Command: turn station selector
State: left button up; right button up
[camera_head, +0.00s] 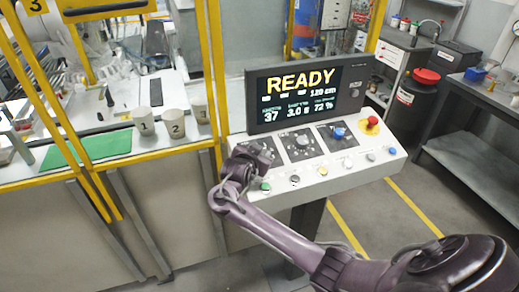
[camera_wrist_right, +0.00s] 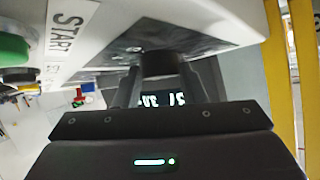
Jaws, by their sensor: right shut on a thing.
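The control console (camera_head: 330,178) stands in the middle of the head view, with a row of dial plates below its screen. My right gripper (camera_head: 258,154) is at the leftmost dial plate and hides its knob there. In the right wrist view my right gripper (camera_wrist_right: 163,88) is shut on a dark round selector knob (camera_wrist_right: 159,64), with a finger on each side. The knob's pointer and setting cannot be read. The middle dial (camera_head: 302,141) and a blue knob (camera_head: 338,133) on the right plate are uncovered. My left gripper is not in view.
The screen (camera_head: 305,93) reads READY. A red mushroom button (camera_head: 372,123) sits at the console's right end, and small buttons line its front edge. Yellow frame posts (camera_head: 215,75) stand just left. Numbered cups (camera_head: 174,123) and a green mat (camera_head: 88,149) lie on the bench behind them.

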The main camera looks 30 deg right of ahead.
jog(key=shift+r, duration=0.15)
jog(key=o, duration=1)
jog(key=shift+w+d, duration=0.1)
jog(key=v, duration=0.6)
jog(key=shift+s+a, duration=0.2)
jog(key=shift+a, duration=0.2)
jog(key=shift+s+a+r, duration=0.3)
jog(key=shift+s, duration=0.05)
